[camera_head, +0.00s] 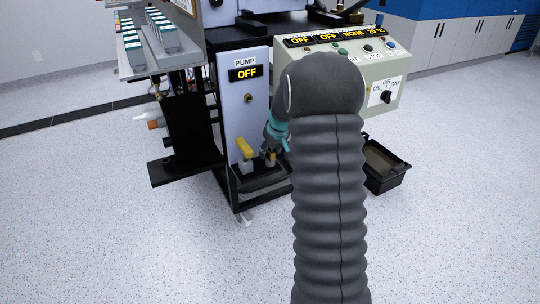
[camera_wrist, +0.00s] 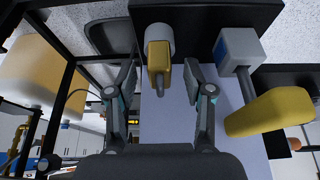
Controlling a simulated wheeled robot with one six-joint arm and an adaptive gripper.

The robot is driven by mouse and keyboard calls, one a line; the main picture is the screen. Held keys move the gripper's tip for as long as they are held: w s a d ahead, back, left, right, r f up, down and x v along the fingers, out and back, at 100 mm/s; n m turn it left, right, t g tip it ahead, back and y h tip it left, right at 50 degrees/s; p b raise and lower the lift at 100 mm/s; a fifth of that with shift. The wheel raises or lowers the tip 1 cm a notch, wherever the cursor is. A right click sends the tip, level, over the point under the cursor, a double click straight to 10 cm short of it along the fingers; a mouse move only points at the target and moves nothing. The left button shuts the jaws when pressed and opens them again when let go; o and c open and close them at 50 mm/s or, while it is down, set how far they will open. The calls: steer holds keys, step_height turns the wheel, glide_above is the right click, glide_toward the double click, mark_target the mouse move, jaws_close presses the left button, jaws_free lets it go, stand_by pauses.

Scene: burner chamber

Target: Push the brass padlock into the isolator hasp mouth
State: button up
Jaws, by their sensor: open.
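The brass padlock (camera_wrist: 163,70) shows in the wrist view as a small yellow-brass block with a shackle, in front of a light grey cylinder (camera_wrist: 160,40). My gripper (camera_wrist: 160,75) is open, with one finger on each side of the padlock and visible gaps between them. In the camera_head view my gripper (camera_head: 277,132) is partly hidden by my arm, low in front of the pump panel. A small brass piece there, likely the padlock (camera_head: 270,158), stands just below it. I cannot make out the isolator hasp mouth for certain in either view.
A yellow lever (camera_head: 244,148) on a grey block stands left of my gripper; it shows large at right in the wrist view (camera_wrist: 270,112). The pump panel (camera_head: 240,115) reads OFF. A black tray (camera_head: 385,168) lies on the floor at right. The foreground floor is clear.

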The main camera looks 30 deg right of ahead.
steer(key=shift+w+f, duration=0.2)
steer(key=shift+f, duration=0.2)
jaws_close()
steer(key=shift+r, duration=0.2)
